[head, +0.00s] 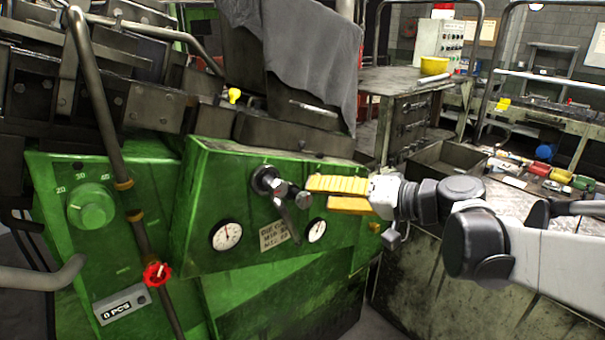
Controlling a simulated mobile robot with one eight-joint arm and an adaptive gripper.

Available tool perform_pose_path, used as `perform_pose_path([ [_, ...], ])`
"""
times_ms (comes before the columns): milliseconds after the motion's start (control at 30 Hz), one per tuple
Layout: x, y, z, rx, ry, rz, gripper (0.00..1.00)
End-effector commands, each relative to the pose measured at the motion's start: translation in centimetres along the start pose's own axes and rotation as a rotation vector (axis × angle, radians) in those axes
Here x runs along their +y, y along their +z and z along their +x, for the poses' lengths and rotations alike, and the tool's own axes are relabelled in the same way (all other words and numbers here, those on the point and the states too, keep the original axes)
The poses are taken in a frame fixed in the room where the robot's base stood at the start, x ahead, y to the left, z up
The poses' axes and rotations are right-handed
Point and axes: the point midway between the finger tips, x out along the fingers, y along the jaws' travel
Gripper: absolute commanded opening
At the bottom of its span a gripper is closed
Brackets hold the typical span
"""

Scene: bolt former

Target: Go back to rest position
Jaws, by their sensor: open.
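My gripper (314,192) has yellow fingers and is open and empty, with a small gap between them. It is in the middle of the head view, in front of the green machine panel (205,195). Its fingertips are close to a metal lever handle (282,198) on that panel; I cannot tell whether they touch it. My arm reaches in from the right edge, stretched out toward the panel.
The panel carries two gauges (226,235), a green dial (91,206) and a red valve wheel (157,274) on a pipe. A grey cloth (300,50) hangs above. A bench with tools (545,175) stands at right, a drawer cabinet (395,105) behind.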

Motion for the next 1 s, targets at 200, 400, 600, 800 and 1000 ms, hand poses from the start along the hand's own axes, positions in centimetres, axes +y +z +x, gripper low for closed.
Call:
perform_pose_path([
  [200,3.4,9.2,-0.9,-0.136,0.258,-0.031,0.61],
  [400,9.7,19.2,-6.3,-0.238,0.645,-0.148,0.61],
  [600,13.8,23.0,-11.3,-0.24,0.891,-0.284,0.61],
  [800,14.8,23.4,-12.9,-0.231,0.961,-0.332,0.61],
  [1000,14.7,23.3,-13.0,-0.231,0.961,-0.331,0.61],
])
